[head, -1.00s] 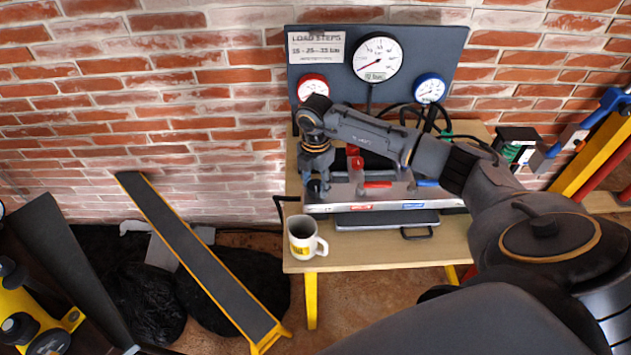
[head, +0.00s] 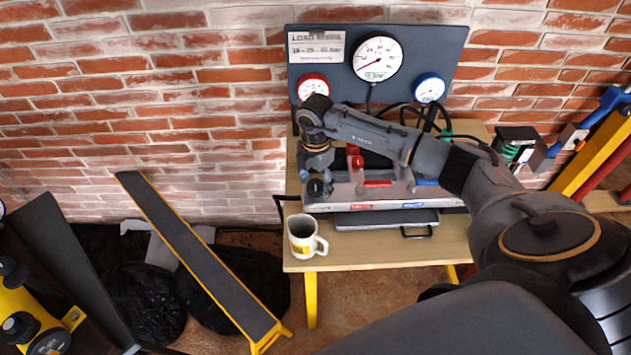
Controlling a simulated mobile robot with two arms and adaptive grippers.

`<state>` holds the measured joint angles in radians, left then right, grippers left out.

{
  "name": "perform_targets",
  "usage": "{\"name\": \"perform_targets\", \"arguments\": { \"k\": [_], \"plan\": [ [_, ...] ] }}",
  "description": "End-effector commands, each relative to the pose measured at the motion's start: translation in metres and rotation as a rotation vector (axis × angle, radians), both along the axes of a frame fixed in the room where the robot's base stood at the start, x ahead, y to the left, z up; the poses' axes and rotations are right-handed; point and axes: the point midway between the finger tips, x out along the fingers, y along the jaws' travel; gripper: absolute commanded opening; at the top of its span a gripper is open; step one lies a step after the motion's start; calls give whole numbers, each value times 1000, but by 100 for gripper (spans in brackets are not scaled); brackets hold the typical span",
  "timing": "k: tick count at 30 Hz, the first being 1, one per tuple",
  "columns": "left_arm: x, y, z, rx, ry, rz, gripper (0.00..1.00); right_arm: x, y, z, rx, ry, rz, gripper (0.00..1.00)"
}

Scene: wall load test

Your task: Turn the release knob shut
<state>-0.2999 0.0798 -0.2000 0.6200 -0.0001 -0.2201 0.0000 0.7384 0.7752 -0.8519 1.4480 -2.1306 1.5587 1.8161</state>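The pump unit (head: 345,196) is a grey metal box on the wooden table, with a red lever (head: 377,184) and a blue lever (head: 427,183) on its front. My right gripper (head: 319,188) points down at the box's left end, around or right above a dark round knob (head: 315,188). The fingers are small and dark here, so I cannot tell whether they touch or grip the knob. My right forearm covers part of the unit's back. My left gripper is not in view.
A white mug (head: 303,237) stands at the table's front left corner (head: 290,264), close below my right gripper. A gauge board (head: 330,77) with several dials stands behind. A yellow-edged ramp (head: 200,260) leans at left over black bags (head: 148,300).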

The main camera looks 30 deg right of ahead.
Motion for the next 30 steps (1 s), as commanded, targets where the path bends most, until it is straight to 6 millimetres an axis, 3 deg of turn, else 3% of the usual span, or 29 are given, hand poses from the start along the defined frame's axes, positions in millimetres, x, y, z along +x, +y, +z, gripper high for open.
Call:
{"name": "perform_targets", "arguments": {
  "k": [8,21,30],
  "plan": [
    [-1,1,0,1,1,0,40,1,0,7,0,-2,1,65],
    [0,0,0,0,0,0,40,1,0,93,-1,-3,1,65],
    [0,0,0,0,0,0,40,0,0,119,0,0,0,65]
  ]
}}
